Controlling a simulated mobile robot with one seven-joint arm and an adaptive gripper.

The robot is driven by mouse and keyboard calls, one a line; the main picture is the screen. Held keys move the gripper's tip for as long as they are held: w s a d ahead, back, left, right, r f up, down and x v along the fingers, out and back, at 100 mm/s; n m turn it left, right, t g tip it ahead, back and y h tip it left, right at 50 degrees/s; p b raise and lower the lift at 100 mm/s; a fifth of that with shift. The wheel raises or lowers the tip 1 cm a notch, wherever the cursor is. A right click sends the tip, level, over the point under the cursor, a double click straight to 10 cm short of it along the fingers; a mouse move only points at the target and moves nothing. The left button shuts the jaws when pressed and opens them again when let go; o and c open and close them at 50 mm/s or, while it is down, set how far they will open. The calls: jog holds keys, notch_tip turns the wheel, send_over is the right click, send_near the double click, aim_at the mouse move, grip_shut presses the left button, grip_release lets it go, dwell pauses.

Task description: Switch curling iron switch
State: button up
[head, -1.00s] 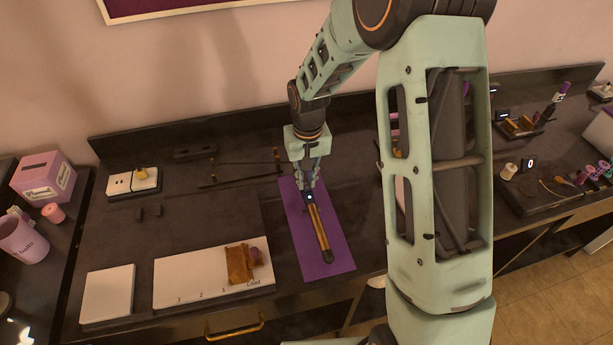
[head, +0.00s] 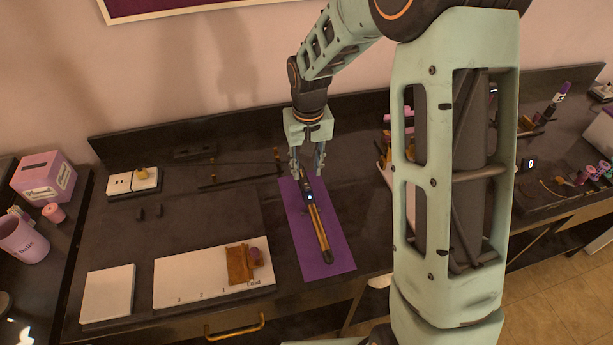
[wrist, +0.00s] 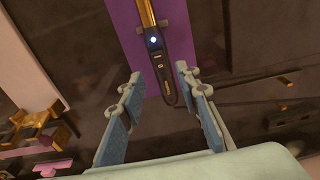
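The curling iron (head: 318,228) lies on the purple mat (head: 337,256), with a gold barrel and a dark handle. My gripper (head: 308,174) is above the handle end of the iron.
A white pad (head: 107,293) and a socket plate (head: 133,184) are further left. A pink box (head: 44,180) stands at the far left. A low ledge runs along the wall.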

aim_at(307, 187)
notch_tip(307, 187, up, 7)
jog(key=shift+s, duration=0.25)
dwell(0.3)
